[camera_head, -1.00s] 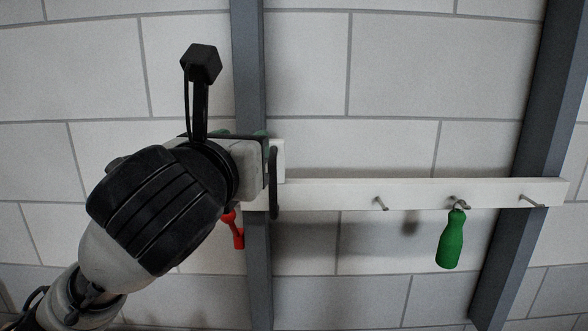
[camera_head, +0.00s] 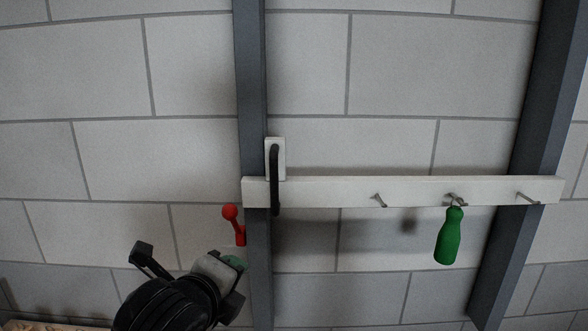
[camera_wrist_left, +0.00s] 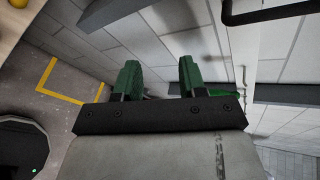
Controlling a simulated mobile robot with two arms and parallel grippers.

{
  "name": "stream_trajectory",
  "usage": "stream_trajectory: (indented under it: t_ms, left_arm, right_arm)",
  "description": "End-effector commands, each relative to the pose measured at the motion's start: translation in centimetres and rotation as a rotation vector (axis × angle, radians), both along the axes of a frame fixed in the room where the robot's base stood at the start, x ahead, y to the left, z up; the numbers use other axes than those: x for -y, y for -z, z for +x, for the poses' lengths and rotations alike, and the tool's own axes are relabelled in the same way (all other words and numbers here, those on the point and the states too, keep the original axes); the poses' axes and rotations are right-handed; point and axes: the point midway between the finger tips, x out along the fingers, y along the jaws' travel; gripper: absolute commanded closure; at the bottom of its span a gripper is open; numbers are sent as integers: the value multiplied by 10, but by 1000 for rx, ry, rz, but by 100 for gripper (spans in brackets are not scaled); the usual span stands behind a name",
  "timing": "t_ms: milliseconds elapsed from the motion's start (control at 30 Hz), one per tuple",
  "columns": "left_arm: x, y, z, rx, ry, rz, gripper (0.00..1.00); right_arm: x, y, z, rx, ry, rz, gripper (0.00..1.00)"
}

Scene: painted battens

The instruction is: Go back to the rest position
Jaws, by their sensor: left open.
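My left gripper (camera_head: 236,263) is low at the lower left in the head view, below the batten's left end and a little below the red-knobbed lever. In the left wrist view its two green fingers (camera_wrist_left: 159,80) stand apart with nothing held between them. My right gripper is not in either view. A white batten (camera_head: 320,190) runs across two grey posts, with several metal hooks. A green bottle-shaped thing (camera_head: 449,236) hangs from one hook.
A white plate with a black handle (camera_head: 275,180) sits at the batten's left end. A grey block wall (camera_head: 180,160) lies behind. A yellow floor line (camera_wrist_left: 46,75) shows in the wrist view.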

Motion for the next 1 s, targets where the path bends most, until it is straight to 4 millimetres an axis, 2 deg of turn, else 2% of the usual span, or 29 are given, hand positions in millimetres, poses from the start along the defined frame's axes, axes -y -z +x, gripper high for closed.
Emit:
stream_trajectory:
  t_ms: [33,100,267,400,500,700,967,1000]
  left_arm:
    - [-6,31,-7,-89,-58,-107,59]
    - [-14,67,-19,-199,-158,-258,59]
    - [-36,145,-57,-433,-438,-574,59]
    - [-56,204,-103,-600,-731,-805,59]
    - [-68,234,-135,-674,-924,-922,59]
    - [-86,272,-187,-749,-1224,-1067,59]
    - [-105,300,-246,-771,-1549,-1173,59]
    - [-104,316,-241,-772,-1551,-1172,59]
  right_arm:
    - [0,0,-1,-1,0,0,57]
    - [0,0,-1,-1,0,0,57]
    - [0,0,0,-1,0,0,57]
    - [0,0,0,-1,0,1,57]
    - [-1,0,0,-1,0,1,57]
    - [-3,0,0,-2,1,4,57]
    - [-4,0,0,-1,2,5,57]
    - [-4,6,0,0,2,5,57]
